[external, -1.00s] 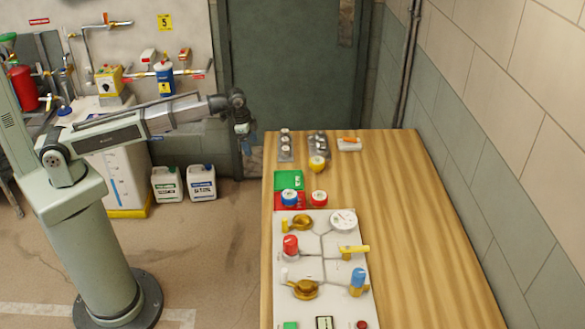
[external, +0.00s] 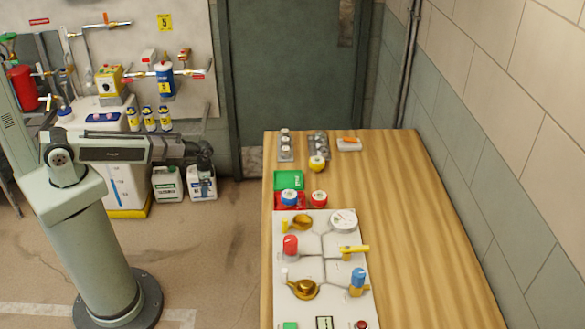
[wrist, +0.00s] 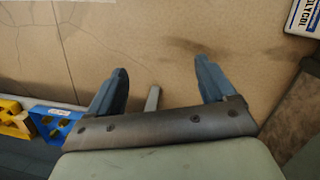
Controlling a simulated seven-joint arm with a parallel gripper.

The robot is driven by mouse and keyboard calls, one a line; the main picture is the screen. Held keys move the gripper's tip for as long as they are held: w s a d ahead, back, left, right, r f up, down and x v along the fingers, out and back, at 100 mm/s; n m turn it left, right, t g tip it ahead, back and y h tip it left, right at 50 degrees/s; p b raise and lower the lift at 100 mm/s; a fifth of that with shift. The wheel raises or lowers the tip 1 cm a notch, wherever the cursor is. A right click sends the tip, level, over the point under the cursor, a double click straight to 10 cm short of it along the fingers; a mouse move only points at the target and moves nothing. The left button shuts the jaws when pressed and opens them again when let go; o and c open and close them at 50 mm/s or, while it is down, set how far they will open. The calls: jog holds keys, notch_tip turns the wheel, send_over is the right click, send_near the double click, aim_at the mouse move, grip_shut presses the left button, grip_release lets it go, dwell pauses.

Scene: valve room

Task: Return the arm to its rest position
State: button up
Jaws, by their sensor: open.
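My gripper (wrist: 165,88) shows in the wrist view with its two blue-grey fingers spread apart and nothing between them. It points down over the bare floor. In the external view my arm is folded back near its base, left of the wooden table (external: 420,230). The end of my arm is in front of the white jugs there, and my fingers are hard to make out against them. On the table is a valve panel (external: 325,265) with red, blue and yellow handles and a round gauge (external: 343,220). My gripper is apart from all of these.
Two white jugs (external: 167,184) stand on the floor by the back wall. Small yellow-capped bottles (external: 148,118) stand near a white tank (external: 118,185). A yellow crate-like object (wrist: 14,120) lies at the left of the wrist view. The floor between my base and the table is clear.

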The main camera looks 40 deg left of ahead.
jog(key=s+a+f+n+g, duration=0.1)
jog(key=s+a+f, duration=0.4)
jog(key=s, duration=0.5)
jog(key=s+a+f+n+g, duration=0.2)
jog(key=s+a+f, duration=0.3)
jog(key=s, duration=0.5)
jog(key=s+a+f+n+g, duration=0.1)
jog(key=s+a+f, duration=0.4)
jog(key=s, duration=0.5)
jog(key=shift+a+n, duration=0.5)
jog(key=shift+n, duration=0.4)
